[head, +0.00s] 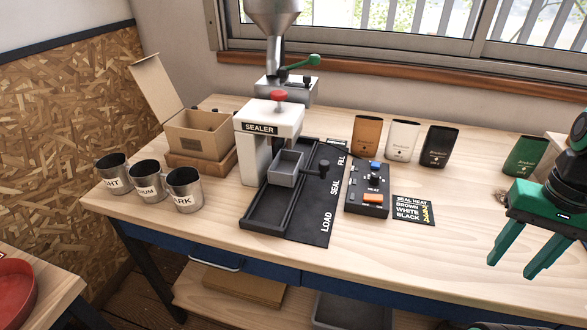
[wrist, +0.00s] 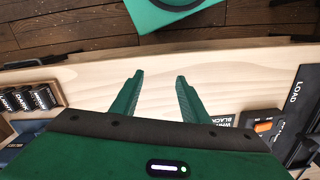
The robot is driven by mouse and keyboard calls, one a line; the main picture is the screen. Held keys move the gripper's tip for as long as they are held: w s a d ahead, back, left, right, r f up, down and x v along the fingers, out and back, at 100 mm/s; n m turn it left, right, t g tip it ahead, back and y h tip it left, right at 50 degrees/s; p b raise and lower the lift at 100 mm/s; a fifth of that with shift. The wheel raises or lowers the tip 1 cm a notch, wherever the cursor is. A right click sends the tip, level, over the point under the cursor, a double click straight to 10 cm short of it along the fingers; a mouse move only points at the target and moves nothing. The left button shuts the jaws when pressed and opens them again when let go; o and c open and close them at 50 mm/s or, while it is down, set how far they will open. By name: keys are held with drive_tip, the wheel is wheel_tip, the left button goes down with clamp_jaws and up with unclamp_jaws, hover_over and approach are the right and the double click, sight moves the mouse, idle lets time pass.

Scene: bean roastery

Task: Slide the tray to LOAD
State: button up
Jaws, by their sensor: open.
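The tray (head: 287,168) is a small grey open box on a dark rail (head: 262,212), with a black knob handle (head: 323,166) at its right side. It sits about level with the SEAL word, by the white sealer (head: 268,128). LOAD (head: 327,222) is printed at the near end of the black mat, and FILL at the far end. LOAD also shows in the wrist view (wrist: 295,91), where the tray is out of view. My gripper (head: 510,268) is open and empty, at the table's right front, well right of the tray. Its fingers show in the wrist view (wrist: 160,80).
A control box (head: 368,196) and a label card (head: 412,210) lie right of the mat. Several pouches (head: 403,140) stand behind. Metal cups (head: 184,190) and a cardboard box (head: 200,132) stand left. The table front between the card and my gripper is clear.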

drive_tip(key=w+a+r+n+t, duration=0.1)
drive_tip(key=w+a+r+n, duration=0.15)
drive_tip(key=w, duration=0.55)
drive_tip(key=n+t+y, duration=0.2)
drive_tip(key=n+t, duration=0.1)
drive_tip(key=n, duration=0.6)
approach(325, 163)
drive_tip(key=x, duration=0.9)
drive_tip(key=shift+r, duration=0.1)
drive_tip(key=shift+s, duration=0.1)
clamp_jaws()
